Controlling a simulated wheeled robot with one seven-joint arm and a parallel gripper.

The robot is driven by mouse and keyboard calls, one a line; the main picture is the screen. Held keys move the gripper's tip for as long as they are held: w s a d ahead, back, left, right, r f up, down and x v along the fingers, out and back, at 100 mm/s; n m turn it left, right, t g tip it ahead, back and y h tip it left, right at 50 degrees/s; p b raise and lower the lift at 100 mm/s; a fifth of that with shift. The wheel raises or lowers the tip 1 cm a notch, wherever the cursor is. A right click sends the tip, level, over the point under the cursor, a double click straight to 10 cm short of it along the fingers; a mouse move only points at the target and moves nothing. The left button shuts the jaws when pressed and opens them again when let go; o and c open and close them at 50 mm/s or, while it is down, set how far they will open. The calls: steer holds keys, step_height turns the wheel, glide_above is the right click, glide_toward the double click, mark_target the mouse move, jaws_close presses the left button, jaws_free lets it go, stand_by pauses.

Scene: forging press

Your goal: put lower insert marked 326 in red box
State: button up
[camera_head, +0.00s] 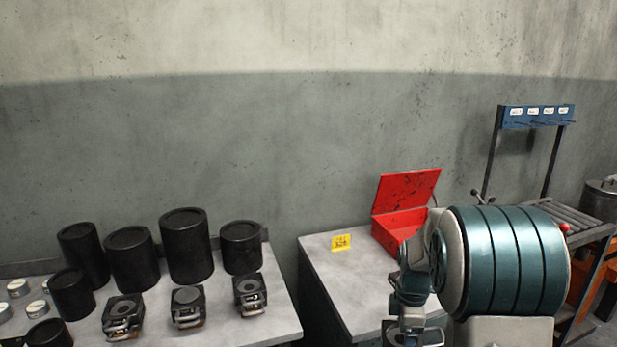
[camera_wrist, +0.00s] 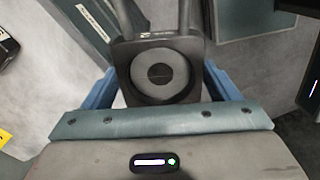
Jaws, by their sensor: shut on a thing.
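The red box (camera_head: 396,221) stands on the right-hand table with its lid raised. Part of its right side is behind my arm. My gripper (camera_head: 414,322) is low at the bottom edge of the head view, in front of and below the box. In the wrist view my gripper (camera_wrist: 160,88) is shut on a dark square insert (camera_wrist: 122,60) with a round grey disc on its face and two handle bars. The held insert also shows partly at the bottom of the head view (camera_head: 397,334). I cannot read any number on it.
Three similar inserts with handles (camera_head: 187,308) stand on the left table (camera_head: 262,325), with several black cylinders (camera_head: 186,246) behind them. A yellow label (camera_head: 341,242) lies on the right table (camera_head: 335,268), left of the box. A blue-topped rack (camera_head: 535,117) stands at the right.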

steer(key=s+a+f+m, duration=0.1)
steer(key=a+f+m, duration=0.2)
steer(key=f+m, duration=0.3)
steer(key=s+a+f+m, duration=0.1)
steer(key=a+f+m, duration=0.3)
steer(key=f+m, duration=0.3)
steer(key=shift+m, duration=1.5)
steer(key=shift+d, duration=0.1)
